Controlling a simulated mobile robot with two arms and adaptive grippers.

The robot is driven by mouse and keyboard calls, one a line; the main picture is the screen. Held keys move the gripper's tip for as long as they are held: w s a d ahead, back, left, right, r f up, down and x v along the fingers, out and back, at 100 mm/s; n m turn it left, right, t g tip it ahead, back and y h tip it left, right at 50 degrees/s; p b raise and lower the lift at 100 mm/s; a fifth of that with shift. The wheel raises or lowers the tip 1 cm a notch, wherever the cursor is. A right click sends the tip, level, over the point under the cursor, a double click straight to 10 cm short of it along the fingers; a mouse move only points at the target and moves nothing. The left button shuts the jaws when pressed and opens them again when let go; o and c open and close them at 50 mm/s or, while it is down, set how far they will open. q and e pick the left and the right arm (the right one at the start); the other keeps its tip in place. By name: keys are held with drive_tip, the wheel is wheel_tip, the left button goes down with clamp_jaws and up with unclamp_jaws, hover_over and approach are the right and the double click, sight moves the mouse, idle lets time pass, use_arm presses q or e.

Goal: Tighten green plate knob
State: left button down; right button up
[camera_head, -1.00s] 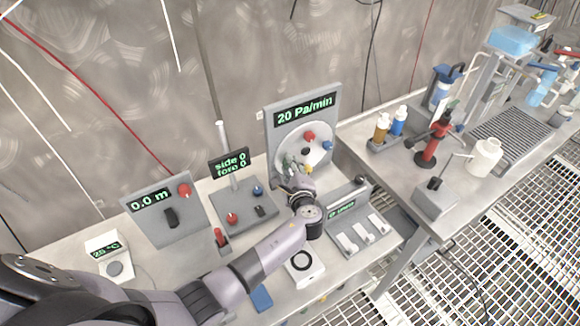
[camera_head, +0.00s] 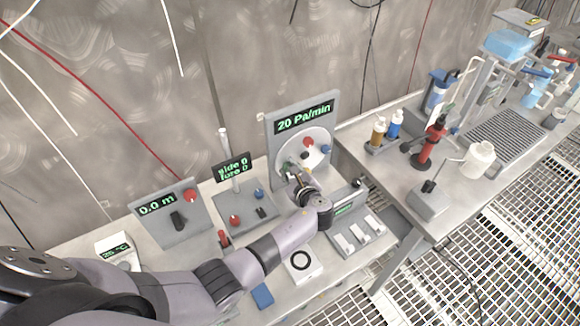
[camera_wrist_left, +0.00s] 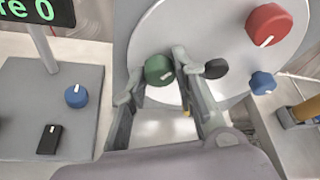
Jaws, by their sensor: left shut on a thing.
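The green knob (camera_wrist_left: 158,70) is on a round grey plate (camera_wrist_left: 235,25) that also carries red, blue and black knobs. My left gripper (camera_wrist_left: 160,85) is at the green knob, with one finger on each side, shut on it. In the head view my left gripper (camera_head: 293,170) is against the lower left of the round plate (camera_head: 318,136), below a panel display (camera_head: 305,117) reading "20 Pa/min". The green knob is largely hidden there by the gripper. My right gripper is not in view.
A small board with a blue knob (camera_wrist_left: 76,96) and a black switch (camera_wrist_left: 48,140) is on the left.

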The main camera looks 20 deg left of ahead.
use_arm(q)
drive_tip(key=shift+m+g, duration=0.3)
drive_tip(key=shift+m, duration=0.1)
idle(0.3)
drive_tip(key=c, duration=1.3)
unclamp_jaws()
drive_tip(key=shift+d, duration=0.1)
drive_tip(key=v, duration=1.2)
drive_tip(key=shift+d+f, duration=0.1)
